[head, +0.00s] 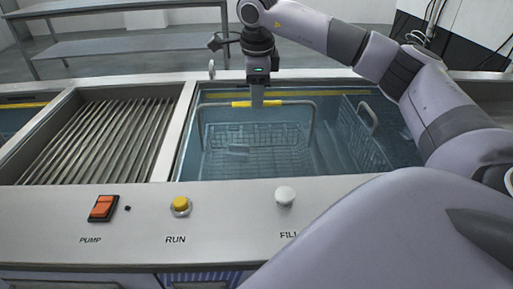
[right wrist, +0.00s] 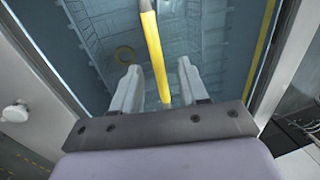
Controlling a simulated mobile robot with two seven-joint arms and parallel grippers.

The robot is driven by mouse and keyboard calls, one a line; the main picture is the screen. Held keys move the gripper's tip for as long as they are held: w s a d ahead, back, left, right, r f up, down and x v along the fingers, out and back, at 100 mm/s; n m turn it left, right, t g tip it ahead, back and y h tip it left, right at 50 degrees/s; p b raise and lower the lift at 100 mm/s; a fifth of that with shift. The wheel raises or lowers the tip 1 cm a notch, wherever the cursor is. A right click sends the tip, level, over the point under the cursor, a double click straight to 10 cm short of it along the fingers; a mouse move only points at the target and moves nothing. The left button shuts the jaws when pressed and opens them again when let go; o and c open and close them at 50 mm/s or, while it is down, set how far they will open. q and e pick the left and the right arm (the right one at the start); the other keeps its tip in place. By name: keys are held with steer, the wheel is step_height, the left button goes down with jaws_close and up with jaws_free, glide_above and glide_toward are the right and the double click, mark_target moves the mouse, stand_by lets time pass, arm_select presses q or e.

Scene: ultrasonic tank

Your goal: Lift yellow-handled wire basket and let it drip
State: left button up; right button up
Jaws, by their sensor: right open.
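The wire basket (head: 255,150) sits in the water of the tank, with a grey hoop handle that has a yellow grip (head: 256,103) on top. My right gripper (head: 257,101) points down at the yellow grip from above. In the right wrist view the yellow grip (right wrist: 155,52) runs between the two open fingers of my right gripper (right wrist: 158,85), with gaps on both sides. The fingers are not closed on it. My left gripper is in neither view.
A second wire basket (head: 364,140) with a plain grey handle stands to the right in the tank (head: 188,140). A ribbed drain rack (head: 100,140) lies to the left. The front panel carries an orange pump switch (head: 103,207), a yellow run button (head: 181,206) and a white fill knob (head: 285,195).

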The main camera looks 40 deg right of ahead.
steer(key=f, duration=0.2)
steer(key=d+f, duration=0.1)
steer(key=f, duration=0.1)
steer(key=shift+f, duration=0.4)
steer(key=shift+w+d+f, duration=0.1)
steer(key=shift+f, duration=0.35)
jaws_close()
steer(key=shift+r, duration=0.1)
